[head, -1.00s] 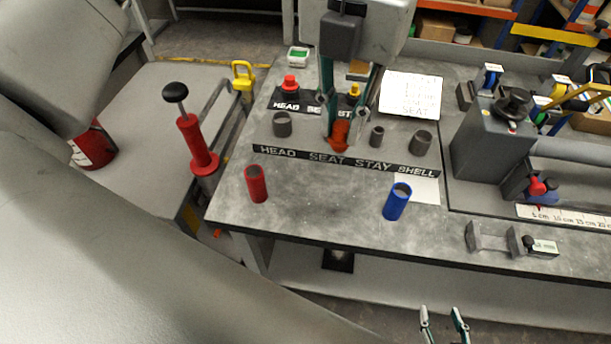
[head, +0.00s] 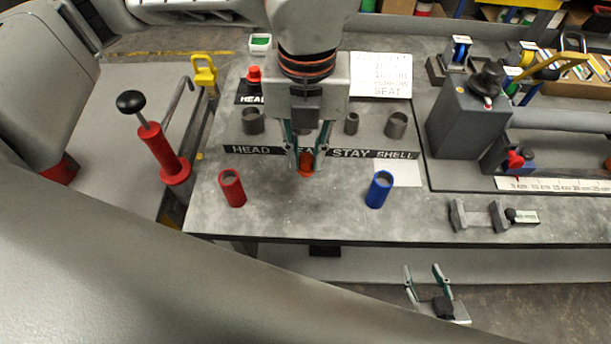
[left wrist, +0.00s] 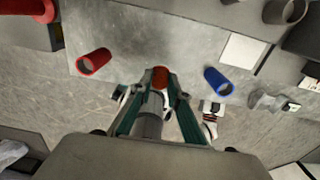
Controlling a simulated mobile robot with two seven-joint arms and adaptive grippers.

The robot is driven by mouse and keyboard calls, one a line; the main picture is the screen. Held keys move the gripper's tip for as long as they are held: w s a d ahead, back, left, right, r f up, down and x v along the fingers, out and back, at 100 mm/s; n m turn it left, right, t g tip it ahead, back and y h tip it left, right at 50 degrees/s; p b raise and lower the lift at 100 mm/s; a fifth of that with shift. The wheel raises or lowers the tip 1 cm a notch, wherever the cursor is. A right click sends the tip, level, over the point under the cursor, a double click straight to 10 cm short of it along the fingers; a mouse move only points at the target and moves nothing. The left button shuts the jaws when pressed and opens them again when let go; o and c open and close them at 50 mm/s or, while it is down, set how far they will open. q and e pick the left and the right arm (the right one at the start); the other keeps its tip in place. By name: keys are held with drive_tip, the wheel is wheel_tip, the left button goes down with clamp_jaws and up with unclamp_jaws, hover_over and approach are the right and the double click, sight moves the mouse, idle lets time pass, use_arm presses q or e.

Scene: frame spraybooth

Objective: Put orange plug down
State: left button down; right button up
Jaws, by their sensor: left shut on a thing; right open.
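My left gripper (head: 306,158) is shut on the orange plug (head: 306,168), which shows between its fingertips. My right gripper (head: 422,273) is open and empty, low in the head view in front of the bench edge.
The red tube (head: 232,190) and blue tube (head: 379,190) stand on the bench (head: 300,215) on either side. Behind are grey sleeves (head: 396,126), a red plug (head: 254,76) and a written sheet (head: 380,75). A grey clamp block (head: 470,120) stands right. The front worktop between the tubes is clear.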

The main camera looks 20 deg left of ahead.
sight(307, 158)
use_arm(q)
drive_tip(key=shift+f, duration=3.9)
drive_tip(key=shift+f, duration=0.1)
drive_tip(key=shift+f, duration=0.1)
drive_tip(key=c, duration=1.9)
unclamp_jaws()
wheel_tip(307, 158, up, 12)
drive_tip(key=shift+f+b, duration=0.25)
drive_tip(key=shift+b, duration=0.05)
drive_tip(key=shift+r, duration=0.5)
